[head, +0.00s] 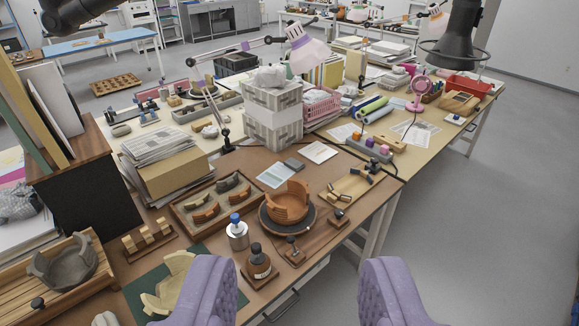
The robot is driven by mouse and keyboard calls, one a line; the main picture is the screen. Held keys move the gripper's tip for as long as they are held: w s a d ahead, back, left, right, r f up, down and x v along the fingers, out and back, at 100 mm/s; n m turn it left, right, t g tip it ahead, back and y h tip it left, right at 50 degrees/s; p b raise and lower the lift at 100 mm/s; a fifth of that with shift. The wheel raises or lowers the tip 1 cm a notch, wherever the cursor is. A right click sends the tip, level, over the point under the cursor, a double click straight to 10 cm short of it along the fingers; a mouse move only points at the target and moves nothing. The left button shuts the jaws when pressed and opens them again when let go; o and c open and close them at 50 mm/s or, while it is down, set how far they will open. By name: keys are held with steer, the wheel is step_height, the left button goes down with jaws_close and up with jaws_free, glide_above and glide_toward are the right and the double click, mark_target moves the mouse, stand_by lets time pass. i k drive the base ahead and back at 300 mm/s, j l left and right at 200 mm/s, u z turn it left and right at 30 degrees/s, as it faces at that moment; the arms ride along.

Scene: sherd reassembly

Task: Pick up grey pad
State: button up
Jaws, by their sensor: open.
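A small flat grey block (294,164), which looks like the grey pad, lies on the brown worktable, behind the partly rebuilt orange bowl. It sits between a pale printed sheet (275,175) and a white sheet (319,152). My gripper (298,266) shows as two purple padded fingers at the bottom of the head view, wide apart with nothing between them. The fingers are in front of the table's near edge, well short of the pad and apart from it.
The orange bowl (288,203) stands on a dark round stand. A blue-capped bottle (236,230), a dark bottle (258,262) and a tray of sherds (190,222) stand nearby. Stacked grey crates (272,122) rise behind the pad. Open floor (465,220) lies at the right.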

mark_target(295, 165)
steer(key=z, duration=2.55)
steer(key=u, duration=2.55)
steer(key=i+l+u, duration=0.15)
steer(key=u, duration=0.3)
steer(key=i+l+u, duration=0.15)
steer(key=u, duration=0.25)
steer(key=i+l+u, duration=0.1)
steer(key=l, duration=0.3)
steer(key=i+l+u, duration=0.1)
steer(key=l, duration=0.3)
steer(key=i+l+u, duration=0.15)
steer(key=l, duration=0.25)
steer(key=i+l+u, duration=0.1)
steer(key=l, duration=0.3)
steer(key=i+l+u, duration=0.1)
steer(key=l, duration=0.35)
